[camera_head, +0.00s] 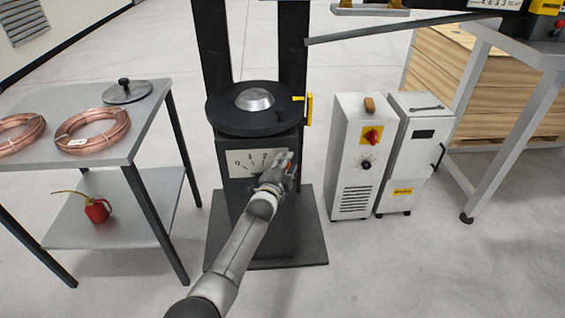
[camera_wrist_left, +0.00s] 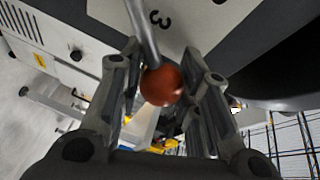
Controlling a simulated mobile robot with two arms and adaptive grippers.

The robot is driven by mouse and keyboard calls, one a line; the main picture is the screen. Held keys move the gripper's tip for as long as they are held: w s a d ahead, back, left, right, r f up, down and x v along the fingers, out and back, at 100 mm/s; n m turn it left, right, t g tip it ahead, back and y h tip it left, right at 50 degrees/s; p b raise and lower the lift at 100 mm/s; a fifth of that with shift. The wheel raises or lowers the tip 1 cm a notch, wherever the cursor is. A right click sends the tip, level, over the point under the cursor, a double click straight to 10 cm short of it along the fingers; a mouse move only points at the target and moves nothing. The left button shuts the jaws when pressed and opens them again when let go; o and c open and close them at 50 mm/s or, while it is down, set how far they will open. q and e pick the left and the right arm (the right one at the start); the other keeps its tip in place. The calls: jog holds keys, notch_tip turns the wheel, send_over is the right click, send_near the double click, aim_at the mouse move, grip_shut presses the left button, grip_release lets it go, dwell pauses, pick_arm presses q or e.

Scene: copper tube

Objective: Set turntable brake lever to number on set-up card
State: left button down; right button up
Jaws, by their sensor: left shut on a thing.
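The turntable (camera_head: 228,118) is a black disc with a silver hub on a dark pedestal. A white scale plate (camera_head: 240,165) on the pedestal's front carries numbers; 0, 1 and 2 show left of my gripper. My left gripper (camera_head: 280,170) is at the plate's right end and covers part of it. In the left wrist view, it is shut on the brake lever (camera_wrist_left: 143,30), whose red ball knob (camera_wrist_left: 161,86) lies between the fingers. A 3 shows on the plate beside the lever's rod. I cannot make out a set-up card. My right gripper is not in view.
A grey table (camera_head: 60,150) with copper coils (camera_head: 92,131) stands left, a red oil can (camera_head: 97,209) on its lower shelf. Two white cabinets (camera_head: 350,185) stand right of the pedestal. A yellow part (camera_head: 308,108) juts from the turntable's right. The front floor is clear.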

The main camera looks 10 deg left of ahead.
pick_arm(q)
jog(key=shift+a+f, duration=0.1)
jog(key=shift+f, duration=0.25)
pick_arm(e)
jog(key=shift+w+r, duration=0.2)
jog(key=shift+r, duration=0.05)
pick_arm(q)
jog(key=shift+m, duration=0.3)
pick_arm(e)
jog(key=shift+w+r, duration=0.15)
pick_arm(q)
jog(key=c, duration=1)
grip_release()
jog(key=shift+c, duration=0.2)
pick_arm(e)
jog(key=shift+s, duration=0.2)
pick_arm(q)
jog(key=shift+r, duration=0.1)
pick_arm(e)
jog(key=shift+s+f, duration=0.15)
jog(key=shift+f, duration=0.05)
pick_arm(q)
jog(key=shift+s, duration=0.1)
